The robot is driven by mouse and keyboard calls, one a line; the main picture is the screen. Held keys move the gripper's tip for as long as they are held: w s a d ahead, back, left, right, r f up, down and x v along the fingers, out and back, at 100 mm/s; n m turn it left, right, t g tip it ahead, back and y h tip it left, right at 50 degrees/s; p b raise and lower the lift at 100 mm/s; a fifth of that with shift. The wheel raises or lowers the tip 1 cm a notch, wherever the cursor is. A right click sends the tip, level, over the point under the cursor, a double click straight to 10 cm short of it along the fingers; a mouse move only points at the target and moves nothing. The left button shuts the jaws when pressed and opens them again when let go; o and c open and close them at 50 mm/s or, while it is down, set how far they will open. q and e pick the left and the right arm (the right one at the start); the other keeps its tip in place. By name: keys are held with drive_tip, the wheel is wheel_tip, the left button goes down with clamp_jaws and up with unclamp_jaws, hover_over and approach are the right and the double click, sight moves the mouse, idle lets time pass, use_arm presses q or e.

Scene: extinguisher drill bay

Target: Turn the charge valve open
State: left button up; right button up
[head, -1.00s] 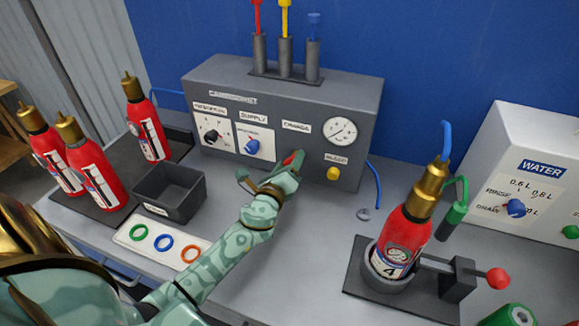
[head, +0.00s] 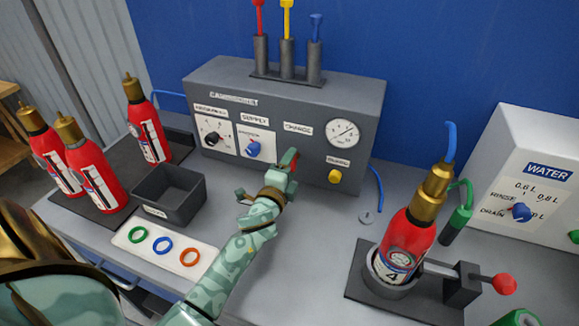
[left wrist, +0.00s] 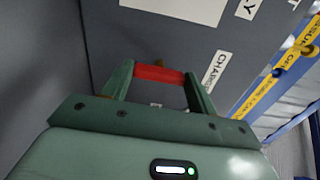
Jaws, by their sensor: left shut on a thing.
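The charge valve's red handle (left wrist: 160,75) lies between the two green fingers of my left gripper (left wrist: 158,82) in the left wrist view, under the CHARGE label. In the head view my left gripper (head: 284,165) is at the front of the grey charging panel (head: 285,105), with a bit of the red handle (head: 293,161) showing at its tip. The gripper is shut on the handle; the valve's hub is mostly hidden by it. The round gauge (head: 343,133) is right of the valve, its needle hard to read. My right gripper is not in view.
A yellow bleed knob (head: 335,176) and a blue supply knob (head: 254,149) flank the valve on the panel. A dark bin (head: 169,194) and a ring tray (head: 132,237) stand to the left. An extinguisher (head: 407,240) stands in a holder at right.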

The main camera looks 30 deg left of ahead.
use_arm(q)
drive_tip(key=shift+n, duration=0.3)
drive_tip(key=o, duration=1)
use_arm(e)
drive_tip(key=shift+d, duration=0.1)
use_arm(q)
drive_tip(key=shift+s+f, duration=0.1)
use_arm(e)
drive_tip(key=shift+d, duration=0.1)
